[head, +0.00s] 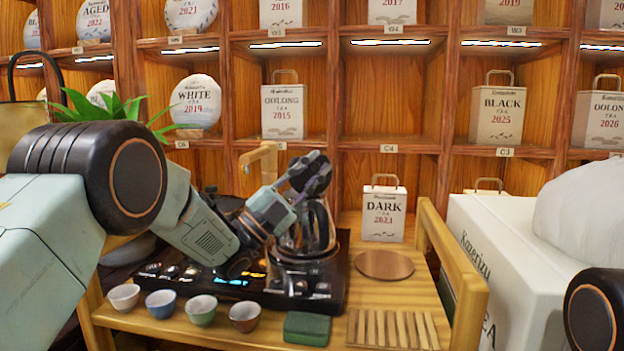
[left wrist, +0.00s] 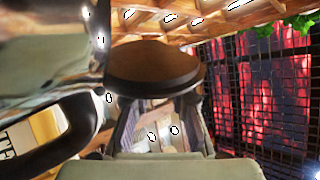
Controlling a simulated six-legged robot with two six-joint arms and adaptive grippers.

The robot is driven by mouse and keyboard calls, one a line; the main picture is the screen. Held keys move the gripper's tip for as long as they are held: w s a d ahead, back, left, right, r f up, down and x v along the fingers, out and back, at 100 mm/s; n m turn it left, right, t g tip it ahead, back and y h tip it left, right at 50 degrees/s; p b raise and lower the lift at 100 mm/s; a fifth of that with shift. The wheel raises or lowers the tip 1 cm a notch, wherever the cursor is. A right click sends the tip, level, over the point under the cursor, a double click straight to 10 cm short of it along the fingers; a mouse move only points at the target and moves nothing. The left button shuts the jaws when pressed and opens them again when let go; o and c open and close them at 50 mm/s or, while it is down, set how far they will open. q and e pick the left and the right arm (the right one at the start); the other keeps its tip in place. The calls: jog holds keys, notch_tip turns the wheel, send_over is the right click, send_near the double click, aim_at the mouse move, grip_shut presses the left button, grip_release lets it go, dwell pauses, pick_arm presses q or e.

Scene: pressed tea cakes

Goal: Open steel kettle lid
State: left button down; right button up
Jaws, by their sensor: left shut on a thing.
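The steel kettle (head: 306,246) stands on the dark tea tray (head: 335,284), with its black handle rising above it. My left gripper (head: 314,174) is above the kettle, close to the handle, and covers part of the kettle's top. In the left wrist view, a brown round piece with a dark rim (left wrist: 155,66), seemingly the lid's knob, sits at my left fingers (left wrist: 157,122), which are shut on it. The black handle (left wrist: 62,135) curves past on the left there. Whether the lid is clear of the kettle cannot be told. My right gripper is out of sight.
Several cups (head: 202,310) line the table's front edge. A green box (head: 307,328), a slatted wooden rack (head: 392,329), a round brown coaster (head: 384,265) and a DARK tea box (head: 383,212) stand near the tray. A large white box (head: 510,265) is at right.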

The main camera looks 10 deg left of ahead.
aim_at(309, 169)
pick_arm(q)
jog(key=shift+r, duration=0.15)
dwell(0.3)
jog(key=c, duration=1.3)
grip_release()
jog(key=shift+s, duration=0.1)
jog(key=shift+o, duration=0.4)
jog(key=shift+s+a+f, duration=0.1)
jog(key=shift+a+f, duration=0.15)
jog(key=shift+f, duration=0.05)
jog(key=v, duration=0.2)
jog(key=shift+s+a+f, duration=0.1)
jog(key=shift+s+a, duration=0.15)
jog(key=shift+a, duration=0.15)
jog(key=s+a, duration=0.7)
jog(key=a, duration=0.2)
